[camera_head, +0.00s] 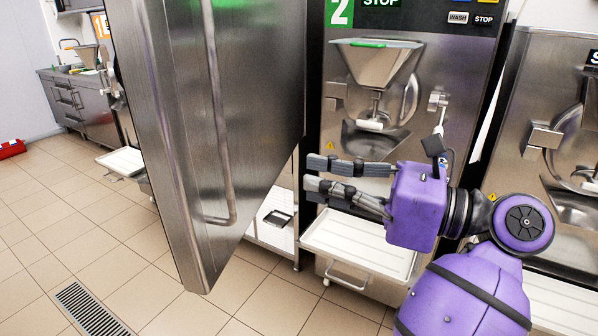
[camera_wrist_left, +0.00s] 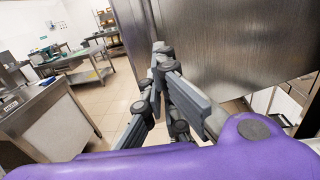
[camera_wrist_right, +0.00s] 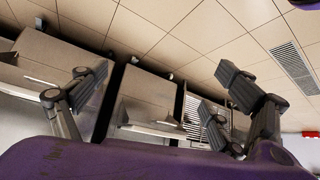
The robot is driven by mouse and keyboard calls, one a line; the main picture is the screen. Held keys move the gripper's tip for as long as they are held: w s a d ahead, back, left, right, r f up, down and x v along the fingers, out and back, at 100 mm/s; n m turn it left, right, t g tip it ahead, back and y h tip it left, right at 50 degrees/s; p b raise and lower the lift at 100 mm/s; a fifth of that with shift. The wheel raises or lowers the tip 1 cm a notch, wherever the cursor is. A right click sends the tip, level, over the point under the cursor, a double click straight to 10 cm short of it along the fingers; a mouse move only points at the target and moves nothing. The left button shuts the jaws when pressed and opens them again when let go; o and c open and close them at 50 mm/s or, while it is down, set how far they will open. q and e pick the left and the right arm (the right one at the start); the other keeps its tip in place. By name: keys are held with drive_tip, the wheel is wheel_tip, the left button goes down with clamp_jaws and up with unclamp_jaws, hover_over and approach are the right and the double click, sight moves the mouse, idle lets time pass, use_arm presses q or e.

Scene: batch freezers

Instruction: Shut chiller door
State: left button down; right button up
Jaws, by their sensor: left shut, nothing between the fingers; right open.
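The chiller door (camera_head: 265,80) is a tall steel panel standing open, jutting toward me, with a long vertical handle (camera_head: 222,150) on its face. Its steel also fills the upper right of the left wrist view (camera_wrist_left: 230,45). The chiller body is mostly hidden behind the door.
Another freezer (camera_head: 520,100) is at the right. Tiled floor (camera_head: 110,235) with a drain grate (camera_head: 88,310) is clear left of the door. A red box (camera_head: 12,148) lies farther left.

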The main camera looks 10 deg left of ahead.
use_arm(q)
drive_tip(key=p+x, duration=0.3)
drive_tip(key=x, duration=0.9)
drive_tip(key=shift+a, duration=0.25)
drive_tip(key=shift+w, duration=0.1)
